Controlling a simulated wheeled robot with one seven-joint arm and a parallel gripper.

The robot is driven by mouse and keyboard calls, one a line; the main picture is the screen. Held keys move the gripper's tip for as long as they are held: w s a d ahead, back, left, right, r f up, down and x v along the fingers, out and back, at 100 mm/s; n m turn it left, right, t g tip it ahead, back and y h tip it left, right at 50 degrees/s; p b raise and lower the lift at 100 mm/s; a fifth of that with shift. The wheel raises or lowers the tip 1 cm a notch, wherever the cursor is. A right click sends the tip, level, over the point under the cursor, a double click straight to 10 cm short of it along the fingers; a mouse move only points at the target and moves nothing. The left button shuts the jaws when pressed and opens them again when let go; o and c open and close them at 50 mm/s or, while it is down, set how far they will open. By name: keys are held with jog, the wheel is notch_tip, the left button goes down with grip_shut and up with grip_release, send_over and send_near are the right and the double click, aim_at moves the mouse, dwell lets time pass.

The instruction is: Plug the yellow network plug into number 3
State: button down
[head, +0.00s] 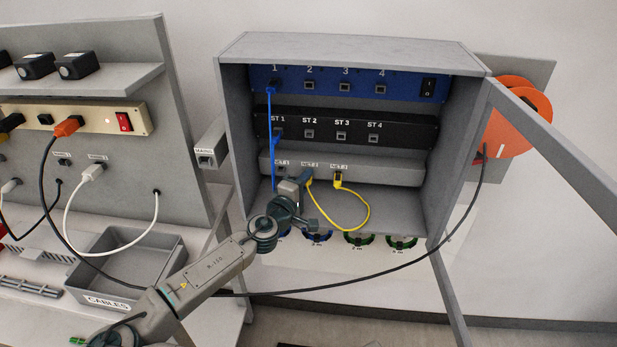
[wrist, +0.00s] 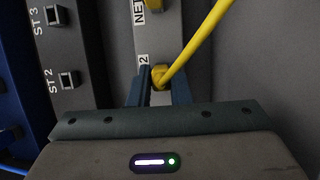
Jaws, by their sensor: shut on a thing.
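My gripper (head: 305,180) is at the NET 2 position on the grey bottom panel (head: 395,174) of the wall cabinet. In the wrist view my gripper (wrist: 160,98) has its blue fingers shut on a yellow plug (wrist: 159,76), right at the panel. I cannot tell whether this plug sits in the socket. Its yellow cable (head: 369,212) loops down and right to another yellow plug (head: 338,178) in the NET 3 socket. On the blue top panel (head: 415,88), the socket under number 3 (head: 345,87) looks empty. The ST 3 socket (head: 341,136) on the black panel also looks empty.
A blue cable (head: 270,115) hangs down the cabinet's left side, with blue plugs at 1 and ST 1. The cabinet door (head: 555,140) stands open at right. An orange reel (head: 518,117) is beyond it. A black cable (head: 400,262) crosses below. A CABLES bin (head: 165,265) is at left.

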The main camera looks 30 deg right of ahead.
jog(key=shift+s+a+b, duration=0.2)
jog(key=shift+s+a, duration=0.5)
jog(key=shift+s, duration=0.35)
jog(key=shift+s+a+b, duration=0.15)
jog(key=shift+s+a, duration=0.55)
jog(key=shift+s, duration=0.35)
